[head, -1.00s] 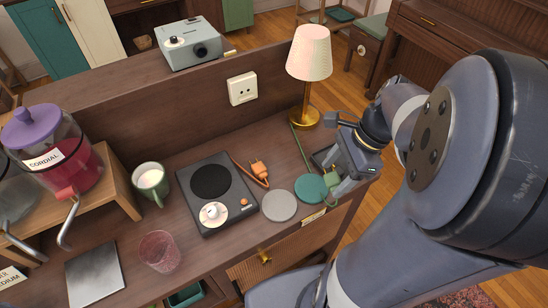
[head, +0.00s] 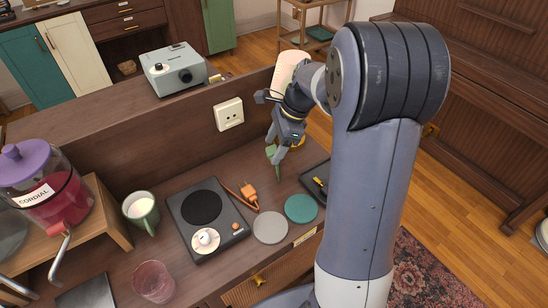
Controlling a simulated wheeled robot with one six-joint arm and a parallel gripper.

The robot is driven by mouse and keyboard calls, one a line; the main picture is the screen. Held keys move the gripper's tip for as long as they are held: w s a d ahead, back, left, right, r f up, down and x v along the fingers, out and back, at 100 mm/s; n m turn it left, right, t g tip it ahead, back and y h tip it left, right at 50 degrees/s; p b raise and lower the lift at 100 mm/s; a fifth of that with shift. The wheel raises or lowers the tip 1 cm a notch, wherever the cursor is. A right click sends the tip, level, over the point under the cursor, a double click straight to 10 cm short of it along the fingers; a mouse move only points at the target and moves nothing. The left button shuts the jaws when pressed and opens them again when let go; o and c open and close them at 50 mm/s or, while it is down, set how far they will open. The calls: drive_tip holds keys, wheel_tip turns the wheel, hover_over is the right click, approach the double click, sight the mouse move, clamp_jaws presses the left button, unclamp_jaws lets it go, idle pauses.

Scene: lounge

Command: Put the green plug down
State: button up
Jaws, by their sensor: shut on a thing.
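My gripper (head: 275,152) is in the head view, above the back right part of the desk, in front of the lamp. It is shut on the green plug (head: 271,151). The plug is small and partly hidden by the fingers. A green piece, which looks like its cord (head: 278,173), hangs below the fingers. The plug appears to be held above the desk top (head: 225,165), to the right of the white wall socket (head: 229,114).
An orange plug (head: 249,193) with its cord lies beside the black hotplate (head: 218,238). A grey coaster (head: 270,228), a teal coaster (head: 301,208) and a dark tray (head: 312,172) are at the right. The lamp shade (head: 290,68) is partly behind my arm.

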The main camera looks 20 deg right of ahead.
wheel_tip(320, 180, down, 6)
drive_tip(key=shift+s+f, duration=0.1)
drive_tip(key=shift+w+f, duration=0.1)
drive_tip(key=shift+w, duration=0.2)
drive_tip(key=shift+f, duration=0.15)
drive_tip(key=o, duration=1)
drive_tip(key=shift+o, duration=0.2)
